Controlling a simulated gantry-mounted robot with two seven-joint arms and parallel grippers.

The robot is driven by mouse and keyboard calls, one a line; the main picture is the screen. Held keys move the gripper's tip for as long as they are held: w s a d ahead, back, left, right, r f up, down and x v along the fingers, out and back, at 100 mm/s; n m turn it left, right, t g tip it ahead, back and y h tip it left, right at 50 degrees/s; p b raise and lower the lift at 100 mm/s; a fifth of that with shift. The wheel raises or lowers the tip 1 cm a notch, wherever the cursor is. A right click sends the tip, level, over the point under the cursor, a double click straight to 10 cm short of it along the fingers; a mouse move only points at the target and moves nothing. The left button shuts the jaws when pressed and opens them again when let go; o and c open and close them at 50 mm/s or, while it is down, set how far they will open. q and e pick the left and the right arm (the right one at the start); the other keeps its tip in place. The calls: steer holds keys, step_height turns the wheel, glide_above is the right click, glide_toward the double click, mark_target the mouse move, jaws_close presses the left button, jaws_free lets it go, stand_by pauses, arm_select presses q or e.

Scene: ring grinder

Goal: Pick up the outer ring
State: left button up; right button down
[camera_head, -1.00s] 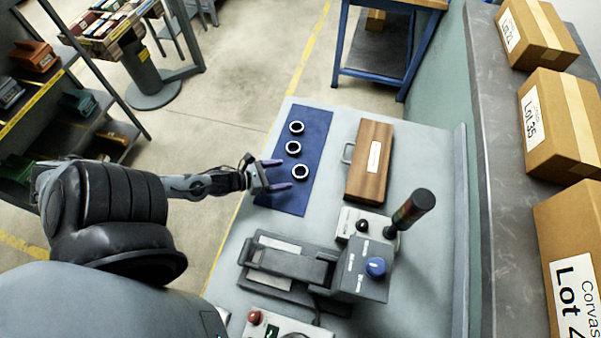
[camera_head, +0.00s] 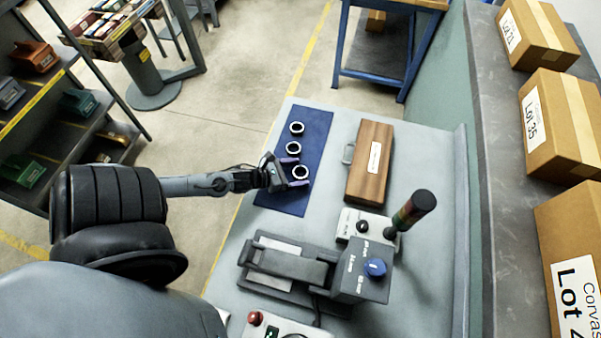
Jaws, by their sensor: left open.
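Three rings lie in a row on a dark blue mat (camera_head: 285,203) on the grey bench: a far ring (camera_head: 297,128), a middle ring (camera_head: 293,148) and a near ring (camera_head: 301,172). Each looks dark with a light inner rim; I cannot tell which one is the outer ring. My left gripper (camera_head: 297,172) is open, its purple fingertips over the mat. The fingertips are at the near ring, one on its far side and one on its near side. I cannot tell whether they touch it. My right gripper is not in view.
A wooden case (camera_head: 371,160) with a handle lies right of the mat. A grey machine (camera_head: 300,266) with a blue knob (camera_head: 375,267) stands nearer, beside an upright dark signal post (camera_head: 413,209). Cardboard boxes (camera_head: 556,122) line the right ledge.

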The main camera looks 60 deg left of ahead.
arm_select(q)
steer(key=c, duration=1.2)
steer(key=shift+r, duration=0.1)
